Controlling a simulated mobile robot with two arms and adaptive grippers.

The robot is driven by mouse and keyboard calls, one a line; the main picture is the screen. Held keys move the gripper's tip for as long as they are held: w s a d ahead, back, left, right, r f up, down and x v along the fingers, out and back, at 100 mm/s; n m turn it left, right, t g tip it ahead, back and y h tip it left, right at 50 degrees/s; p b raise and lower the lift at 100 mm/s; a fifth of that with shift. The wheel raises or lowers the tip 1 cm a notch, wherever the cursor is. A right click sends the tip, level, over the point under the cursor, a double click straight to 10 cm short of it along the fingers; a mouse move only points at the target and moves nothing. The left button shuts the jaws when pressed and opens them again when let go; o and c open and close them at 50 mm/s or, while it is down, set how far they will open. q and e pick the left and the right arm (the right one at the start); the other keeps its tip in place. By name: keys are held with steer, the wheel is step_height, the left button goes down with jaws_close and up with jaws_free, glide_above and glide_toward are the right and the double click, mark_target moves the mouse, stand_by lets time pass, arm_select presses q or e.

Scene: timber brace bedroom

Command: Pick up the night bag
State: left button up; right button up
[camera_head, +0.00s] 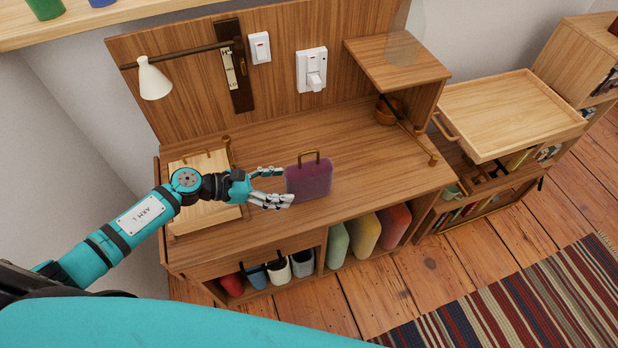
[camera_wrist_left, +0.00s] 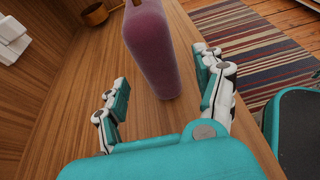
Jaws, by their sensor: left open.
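The night bag (camera_head: 309,181) is a purple case with a tan handle on top. It stands upright on the wooden desk top (camera_head: 350,137). My left gripper (camera_head: 283,187) is open just to the left of the bag, with its fingertips close to the bag's left side. In the left wrist view the bag (camera_wrist_left: 148,50) stands ahead, beyond the gap between the two open fingers of the left gripper (camera_wrist_left: 160,88). Nothing is between the fingers. Whether a fingertip touches the bag, I cannot tell. My right gripper is not in view.
A wooden board (camera_head: 203,180) lies on the desk behind my left arm. A white lamp (camera_head: 154,80) hangs above it. A raised shelf (camera_head: 398,64) and a bowl (camera_head: 388,110) are at the right. Coloured bags (camera_head: 365,229) stand below the desk top. The desk right of the bag is clear.

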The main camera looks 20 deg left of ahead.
mark_target(303, 185)
arm_select(q)
steer(key=shift+x, duration=1)
steer(key=x, duration=0.4)
steer(key=shift+w+d+f, duration=0.15)
steer(key=shift+w+d, duration=0.05)
steer(key=shift+d, duration=0.1)
steer(key=c, duration=1.4)
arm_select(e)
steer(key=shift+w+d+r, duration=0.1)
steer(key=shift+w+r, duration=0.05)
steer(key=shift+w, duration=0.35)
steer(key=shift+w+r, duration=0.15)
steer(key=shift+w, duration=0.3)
